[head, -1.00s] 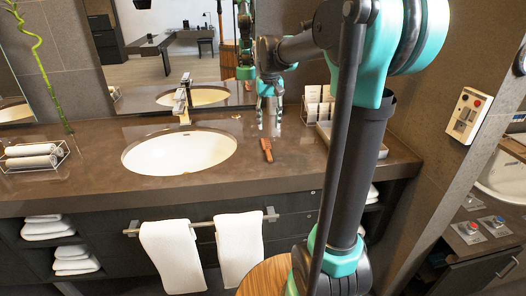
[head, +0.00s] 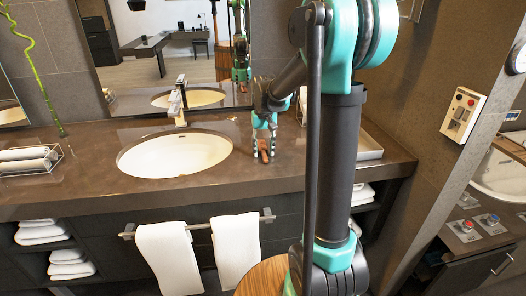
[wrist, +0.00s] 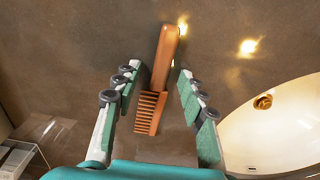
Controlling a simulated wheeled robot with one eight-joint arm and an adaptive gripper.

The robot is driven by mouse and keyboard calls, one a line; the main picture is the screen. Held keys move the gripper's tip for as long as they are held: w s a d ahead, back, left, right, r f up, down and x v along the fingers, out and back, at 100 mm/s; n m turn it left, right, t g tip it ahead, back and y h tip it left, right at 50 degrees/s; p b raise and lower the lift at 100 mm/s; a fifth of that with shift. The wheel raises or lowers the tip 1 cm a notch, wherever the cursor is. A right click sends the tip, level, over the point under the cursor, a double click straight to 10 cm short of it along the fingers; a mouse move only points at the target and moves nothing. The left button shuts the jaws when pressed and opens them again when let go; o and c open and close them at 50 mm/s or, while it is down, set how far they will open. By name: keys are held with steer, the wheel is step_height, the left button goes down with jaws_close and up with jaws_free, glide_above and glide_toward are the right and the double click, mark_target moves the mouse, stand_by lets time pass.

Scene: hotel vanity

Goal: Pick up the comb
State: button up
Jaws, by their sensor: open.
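The comb (wrist: 158,80) is brown with a solid handle and a toothed end. It lies on the dark countertop (wrist: 70,50), between the two open fingers of my gripper (wrist: 156,88) in the wrist view. Its handle reaches out past the fingertips, and its teeth are nearer the palm. In the head view the comb (head: 263,150) shows partly between the fingers of my gripper (head: 264,154), which points down over the counter right of the sink. The fingers do not appear to touch the comb.
The white sink (head: 175,155) with its faucet (head: 178,100) is left of my gripper. A tray (head: 369,146) stands to the right, partly behind my arm. A rack of rolled towels (head: 28,159) is at far left. White towels (head: 168,258) hang on the front rail.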

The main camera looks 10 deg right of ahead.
jaws_close()
stand_by(0.4)
